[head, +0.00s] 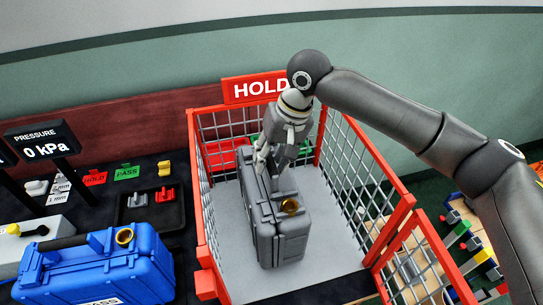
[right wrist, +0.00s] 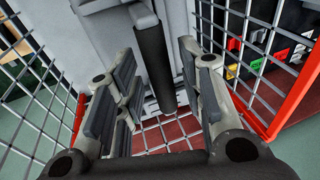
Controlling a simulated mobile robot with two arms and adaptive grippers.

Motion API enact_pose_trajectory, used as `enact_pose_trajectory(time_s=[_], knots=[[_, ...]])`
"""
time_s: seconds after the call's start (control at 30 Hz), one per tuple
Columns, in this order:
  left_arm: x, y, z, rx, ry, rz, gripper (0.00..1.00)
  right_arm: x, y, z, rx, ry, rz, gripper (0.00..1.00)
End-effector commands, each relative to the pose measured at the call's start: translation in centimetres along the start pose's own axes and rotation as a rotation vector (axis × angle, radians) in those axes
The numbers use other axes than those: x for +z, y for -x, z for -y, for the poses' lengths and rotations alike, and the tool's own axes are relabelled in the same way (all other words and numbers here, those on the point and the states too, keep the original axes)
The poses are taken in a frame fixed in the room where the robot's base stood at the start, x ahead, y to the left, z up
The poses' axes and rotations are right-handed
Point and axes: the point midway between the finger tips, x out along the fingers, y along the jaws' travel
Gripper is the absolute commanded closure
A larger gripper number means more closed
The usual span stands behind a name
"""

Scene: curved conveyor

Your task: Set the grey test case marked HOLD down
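The grey test case (head: 277,230) stands upright on the pale floor of a red-framed mesh cage (head: 204,215) under a red HOLD sign (head: 254,89). It appears to rest on that floor; a round brass fitting shows on its top. No HOLD mark on the case itself is visible. My right gripper (head: 270,168) is over the far part of the case's top. In the right wrist view the dark handle bar (right wrist: 153,60) lies between the gripper's spread fingers (right wrist: 157,82), with gaps on both sides. My left gripper is not in view.
A blue case (head: 95,268) with a PASS label stands left of the cage, beside a light grey case (head: 40,240). Behind them are a black tray (head: 150,212) and a pressure display (head: 42,142). Bare cage floor (head: 335,240) shows right of the grey case.

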Motion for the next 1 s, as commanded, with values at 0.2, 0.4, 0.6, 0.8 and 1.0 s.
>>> enact_pose_trajectory(time_s=[0.2,0.4,0.6,0.8,1.0], knots=[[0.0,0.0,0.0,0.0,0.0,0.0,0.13,0.0,0.0,0.0,0.0,0.0,0.0,0.61],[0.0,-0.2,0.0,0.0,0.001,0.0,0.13,-0.1,0.8,0.1,0.001,0.0,-0.002,0.61],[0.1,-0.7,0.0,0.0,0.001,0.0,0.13,-0.1,4.5,0.0,0.0,0.0,-0.005,0.61],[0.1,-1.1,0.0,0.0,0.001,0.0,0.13,-0.1,8.8,0.1,0.0,0.0,-0.004,0.61],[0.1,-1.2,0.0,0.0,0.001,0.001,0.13,-0.1,11.5,0.0,0.0,-0.001,-0.002,0.61]])
